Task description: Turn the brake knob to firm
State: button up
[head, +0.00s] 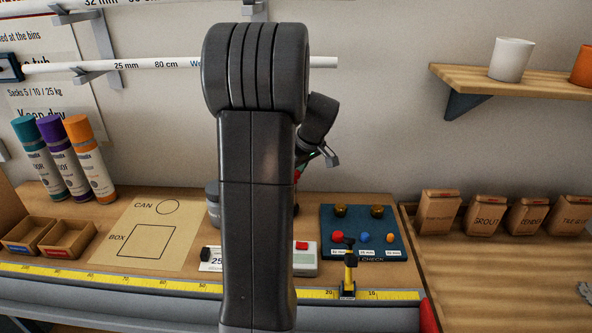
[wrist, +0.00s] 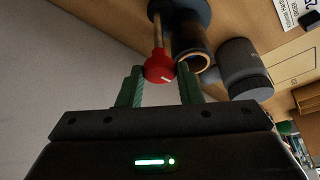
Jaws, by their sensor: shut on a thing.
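The red brake knob (wrist: 159,64) shows in the wrist view, with a white mark on its face. It sits at the end of a metal rod on a dark round part. My gripper (wrist: 162,76) has its two green fingers on either side of the knob and is shut on it. No "firm" label is readable in the wrist view. In the head view my arm covers most of the knob's place; a small red bit (head: 297,175) shows beside the arm, likely the knob. The fingers are mostly hidden there.
A blue check board (head: 327,216) with coloured knobs stands right of my arm, behind a yellow-and-black tool (head: 349,270). A yellow ruler strip (head: 120,281) runs along the bench front. A dark cylinder (wrist: 243,68) and an open tube (wrist: 189,50) are close to the fingers.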

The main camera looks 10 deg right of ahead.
jog(key=o, duration=1)
jog(key=shift+c, duration=0.2)
jog(key=shift+r, duration=0.1)
jog(key=v, duration=1.3)
jog(key=shift+r, duration=0.4)
jog(key=shift+d+f, duration=0.1)
jog(key=x, duration=1.3)
jog(key=shift+f, duration=0.4)
